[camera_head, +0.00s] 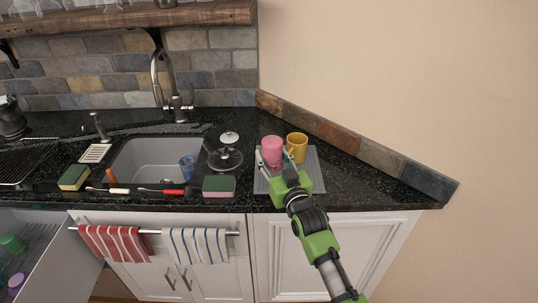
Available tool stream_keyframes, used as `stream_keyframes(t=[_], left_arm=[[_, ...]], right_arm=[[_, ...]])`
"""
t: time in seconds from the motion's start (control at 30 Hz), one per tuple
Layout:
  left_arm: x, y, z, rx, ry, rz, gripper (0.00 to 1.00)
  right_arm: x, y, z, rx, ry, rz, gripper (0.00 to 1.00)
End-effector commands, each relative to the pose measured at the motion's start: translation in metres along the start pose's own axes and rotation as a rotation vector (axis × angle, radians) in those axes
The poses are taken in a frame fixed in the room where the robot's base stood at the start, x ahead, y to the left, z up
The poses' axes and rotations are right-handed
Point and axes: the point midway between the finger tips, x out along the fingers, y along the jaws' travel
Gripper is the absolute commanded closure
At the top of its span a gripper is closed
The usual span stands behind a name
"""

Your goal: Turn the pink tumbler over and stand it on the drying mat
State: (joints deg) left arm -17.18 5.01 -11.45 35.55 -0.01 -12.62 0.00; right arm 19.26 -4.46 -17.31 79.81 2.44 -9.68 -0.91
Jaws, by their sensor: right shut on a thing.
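The pink tumbler (272,148) is at the left part of the grey drying mat (313,180), near its back. My right gripper (271,164) reaches in from the front and is shut on the tumbler. The tumbler looks roughly vertical, but I cannot tell whether its mouth is up or down, or whether it touches the mat. The gripper hides its lower part. My left gripper is not in view.
A yellow mug (297,146) stands close to the right of the tumbler. Left of the mat are a green-and-pink sponge (219,187), a pan lid (225,160) and the sink (150,165) with a blue cup (187,167). The counter's right corner is clear.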

Motion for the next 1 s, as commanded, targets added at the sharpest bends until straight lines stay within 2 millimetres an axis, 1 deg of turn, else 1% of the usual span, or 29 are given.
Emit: stream_keyframes(t=[0.03, 0.3, 0.43, 0.63, 1.0], left_arm=[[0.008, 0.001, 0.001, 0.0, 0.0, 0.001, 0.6], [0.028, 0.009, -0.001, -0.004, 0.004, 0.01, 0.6], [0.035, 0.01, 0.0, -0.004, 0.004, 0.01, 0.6], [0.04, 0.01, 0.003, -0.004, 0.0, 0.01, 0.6], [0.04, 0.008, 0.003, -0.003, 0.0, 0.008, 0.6]], right_arm=[[0.0, 0.002, 0.008, -0.001, 0.002, 0.001, 0.86], [0.0, 0.01, 0.038, -0.001, 0.002, 0.006, 0.86], [-0.001, 0.012, 0.049, -0.001, 0.002, 0.007, 0.86], [-0.001, 0.014, 0.056, 0.0, 0.003, 0.009, 0.86], [-0.002, 0.015, 0.057, 0.0, 0.003, 0.009, 0.86]])
